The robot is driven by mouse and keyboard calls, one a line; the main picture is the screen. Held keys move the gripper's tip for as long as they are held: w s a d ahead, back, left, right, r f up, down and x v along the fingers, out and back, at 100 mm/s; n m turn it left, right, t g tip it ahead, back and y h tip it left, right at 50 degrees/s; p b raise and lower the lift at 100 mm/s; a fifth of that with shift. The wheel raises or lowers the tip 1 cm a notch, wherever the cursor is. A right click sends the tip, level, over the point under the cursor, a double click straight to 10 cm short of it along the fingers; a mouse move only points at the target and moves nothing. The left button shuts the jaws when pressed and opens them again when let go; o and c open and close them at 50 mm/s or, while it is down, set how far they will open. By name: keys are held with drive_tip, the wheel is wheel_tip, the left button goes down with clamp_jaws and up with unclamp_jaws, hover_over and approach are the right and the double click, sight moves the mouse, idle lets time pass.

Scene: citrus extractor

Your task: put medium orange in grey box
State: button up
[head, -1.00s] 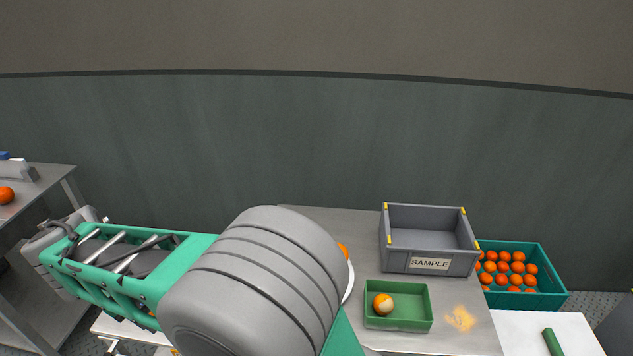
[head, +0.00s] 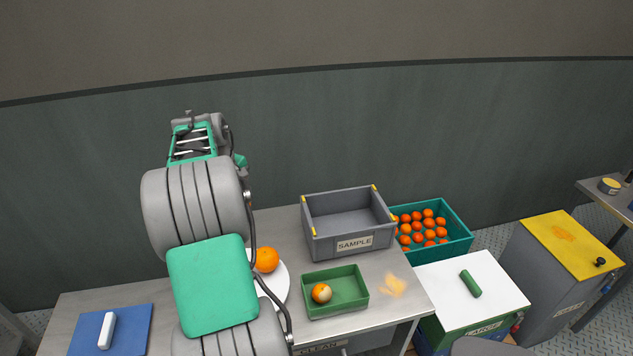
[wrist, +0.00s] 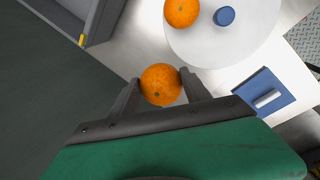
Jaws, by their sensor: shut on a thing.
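My gripper (wrist: 161,87) is shut on an orange (wrist: 161,84), one finger on each side of it, in the wrist view. The held orange hangs above the table near a white plate; the arm hides it in the head view. The grey box (head: 354,243), labelled SAMPLE, stands empty on the table, right of my arm in the head view. Its corner (wrist: 90,38) shows at the upper left of the wrist view. Another orange (head: 266,259) sits on the white plate (head: 282,285); it also shows in the wrist view (wrist: 182,11).
A green tray (head: 347,309) holding a pale-patched orange (head: 321,293) stands in front of the grey box. A teal crate (head: 458,246) of several oranges is to the right. A blue mat (head: 130,335) with a white object (head: 106,331) lies at left. A blue round object (wrist: 224,16) is on the plate.

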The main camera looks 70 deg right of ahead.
drive_tip(key=s+d, duration=0.7)
drive_tip(key=s, duration=0.4)
drive_tip(key=s+d+p, duration=0.1)
drive_tip(key=s+d, duration=0.6)
drive_tip(key=s, duration=0.3)
drive_tip(key=shift+s+m, duration=0.4)
drive_tip(key=a+b+x, duration=0.1)
drive_tip(key=b+x, duration=0.1)
drive_tip(key=x, duration=0.2)
drive_tip(key=a+b+x, duration=0.1)
drive_tip(key=x, duration=0.3)
drive_tip(key=a+b+x, duration=0.1)
drive_tip(key=b+x, duration=0.1)
drive_tip(key=x, duration=0.3)
drive_tip(key=shift+w+f+b, duration=0.1)
drive_tip(key=shift+f+b, duration=0.15)
drive_tip(key=shift+b, duration=0.1)
drive_tip(key=shift+f, duration=0.2)
drive_tip(key=shift+a+b+x, duration=0.15)
drive_tip(key=shift+b+x, duration=0.25)
drive_tip(key=shift+x, duration=0.2)
drive_tip(key=shift+a+b+x, duration=0.15)
drive_tip(key=shift+b+x, duration=0.2)
drive_tip(key=shift+x, duration=0.3)
drive_tip(key=o, duration=1.6)
drive_tip(key=shift+f, duration=0.1)
drive_tip(key=shift+c, duration=0.2)
